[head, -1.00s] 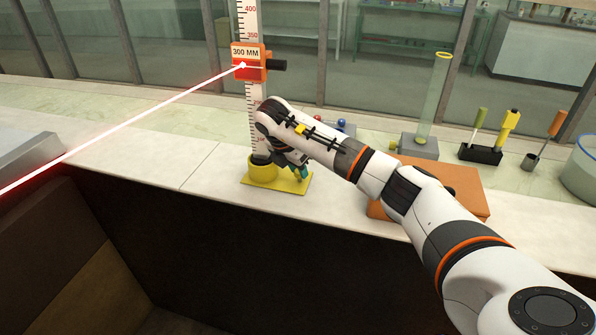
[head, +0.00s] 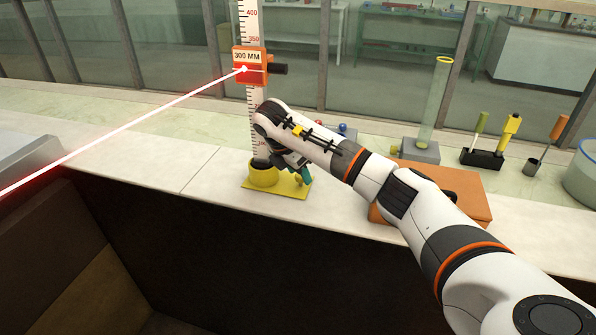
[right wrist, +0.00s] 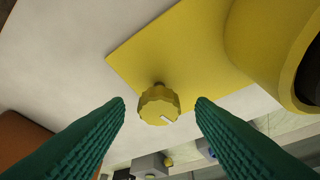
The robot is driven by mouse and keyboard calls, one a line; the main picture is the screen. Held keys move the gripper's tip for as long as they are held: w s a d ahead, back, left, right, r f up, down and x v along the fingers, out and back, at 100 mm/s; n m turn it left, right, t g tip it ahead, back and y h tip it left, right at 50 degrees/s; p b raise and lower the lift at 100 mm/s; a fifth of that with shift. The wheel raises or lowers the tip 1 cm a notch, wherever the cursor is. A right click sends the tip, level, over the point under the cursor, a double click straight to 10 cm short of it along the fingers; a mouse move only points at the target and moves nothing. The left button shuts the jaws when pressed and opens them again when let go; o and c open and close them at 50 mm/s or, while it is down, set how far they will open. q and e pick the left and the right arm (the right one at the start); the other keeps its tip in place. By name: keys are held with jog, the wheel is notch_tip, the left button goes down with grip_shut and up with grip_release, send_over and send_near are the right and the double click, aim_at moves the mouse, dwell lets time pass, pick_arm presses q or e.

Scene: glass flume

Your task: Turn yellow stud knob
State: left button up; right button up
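The yellow stud knob (right wrist: 159,104) shows in the right wrist view, a ribbed round knob with a white mark on its face. It stands off the yellow base plate (right wrist: 165,55). My right gripper (right wrist: 160,103) is open, with one green ribbed finger on each side of the knob and a visible gap to each. In the head view the base plate (head: 291,190) carries the yellow round socket (head: 263,177) at the foot of the staff. My right gripper (head: 303,176) is beside the socket and hides the knob there. My left gripper is not in view.
The upright measuring staff (head: 254,110) bears an orange 300 MM slider (head: 242,70), struck by a red laser line. An orange box (head: 465,190), a glass cylinder (head: 434,105) and a tool stand (head: 482,158) are to the right.

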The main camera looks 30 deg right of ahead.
jog(key=shift+a+r, duration=0.2)
jog(key=shift+r, duration=0.2)
jog(key=b+v, duration=0.1)
jog(key=v, duration=0.2)
jog(key=p+v, duration=0.1)
jog(key=v, duration=0.7)
